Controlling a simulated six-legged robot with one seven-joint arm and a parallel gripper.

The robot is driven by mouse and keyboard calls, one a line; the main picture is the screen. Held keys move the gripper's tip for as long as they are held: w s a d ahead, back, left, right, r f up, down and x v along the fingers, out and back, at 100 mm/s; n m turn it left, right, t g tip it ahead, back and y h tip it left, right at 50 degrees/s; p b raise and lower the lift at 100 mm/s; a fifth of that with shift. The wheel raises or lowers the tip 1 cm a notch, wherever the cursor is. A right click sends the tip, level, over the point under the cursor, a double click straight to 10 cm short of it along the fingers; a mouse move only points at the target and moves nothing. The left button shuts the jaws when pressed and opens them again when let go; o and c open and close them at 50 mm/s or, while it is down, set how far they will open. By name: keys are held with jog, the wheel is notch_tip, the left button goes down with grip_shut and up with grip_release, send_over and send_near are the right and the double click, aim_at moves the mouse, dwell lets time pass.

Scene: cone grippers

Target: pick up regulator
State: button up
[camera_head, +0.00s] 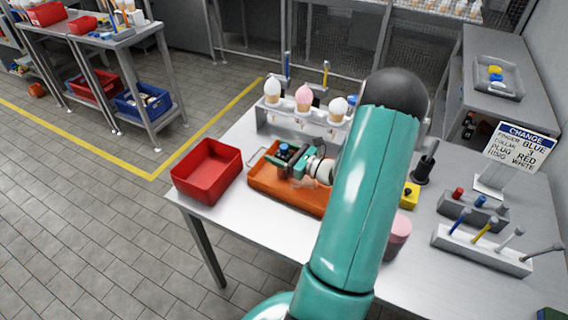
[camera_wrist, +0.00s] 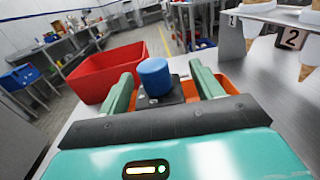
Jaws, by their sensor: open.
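A dark block with a blue round knob, which I take to be the regulator (camera_wrist: 154,77), sits between my two open fingers in the wrist view. In the head view its blue top (camera_head: 284,149) shows over the orange tray (camera_head: 262,184). My gripper (camera_wrist: 163,88) has teal fingers, one on each side of the block; I cannot tell whether either touches it. In the head view my gripper (camera_head: 286,160) is low over the tray, partly behind my own arm. The lower part of the block is hidden by the gripper body.
A red bin (camera_head: 207,171) stands left of the tray and also shows in the wrist view (camera_wrist: 105,72). A white rack (camera_head: 300,122) with several cones stands behind the tray. A yellow block (camera_head: 409,196), a pink-topped cup (camera_head: 398,232) and a tool holder (camera_head: 481,249) are to the right.

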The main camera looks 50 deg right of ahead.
jog(key=shift+w, duration=0.25)
jog(key=c, duration=1.2)
jog(key=shift+r, duration=0.15)
